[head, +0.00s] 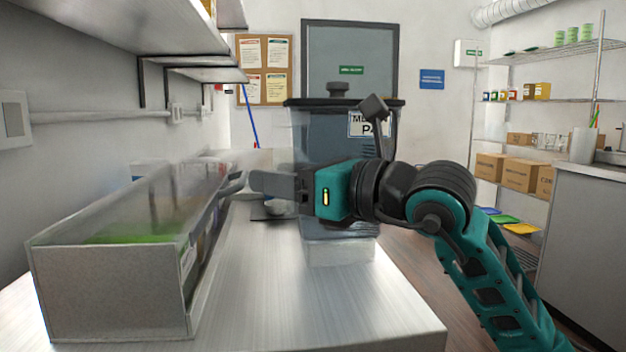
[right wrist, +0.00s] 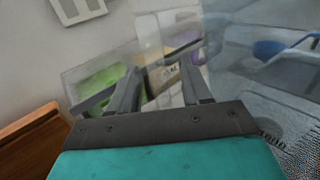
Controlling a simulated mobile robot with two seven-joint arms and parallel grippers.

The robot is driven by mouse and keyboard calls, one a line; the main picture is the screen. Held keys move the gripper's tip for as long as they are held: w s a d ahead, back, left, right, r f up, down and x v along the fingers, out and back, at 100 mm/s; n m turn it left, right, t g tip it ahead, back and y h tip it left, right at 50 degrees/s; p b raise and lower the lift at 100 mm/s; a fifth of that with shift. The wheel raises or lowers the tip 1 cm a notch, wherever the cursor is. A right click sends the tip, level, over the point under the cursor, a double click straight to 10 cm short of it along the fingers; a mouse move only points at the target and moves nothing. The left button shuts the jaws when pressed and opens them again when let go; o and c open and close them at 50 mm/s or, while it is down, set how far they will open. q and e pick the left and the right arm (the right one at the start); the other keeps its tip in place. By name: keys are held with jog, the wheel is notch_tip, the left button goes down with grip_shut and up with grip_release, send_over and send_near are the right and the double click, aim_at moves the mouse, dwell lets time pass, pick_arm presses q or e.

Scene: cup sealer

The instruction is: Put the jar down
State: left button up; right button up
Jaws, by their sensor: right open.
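A large clear, dark-tinted jar (head: 315,133) with a black lid and top knob (head: 338,90) stands upright, apparently on the steel counter (head: 265,305). A partly covered label is near its top right. My right gripper (head: 240,184) crosses in front of the jar in the head view, pointing left. Its fingers are open, with nothing visibly held between them; they also show in the right wrist view (right wrist: 160,88). My right arm hides the jar's middle. I cannot tell whether the gripper touches the jar. My left gripper is not in view.
A clear-walled bin (head: 115,290) with green contents stands along the counter's left side, close to my right fingertips. Wall shelves (head: 110,30) overhang the left. The counter's front middle is clear. A rack with cartons (head: 490,166) stands at the far right.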

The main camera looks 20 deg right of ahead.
jog(key=b+v, duration=0.2)
jog(key=v, duration=1)
dwell(0.4)
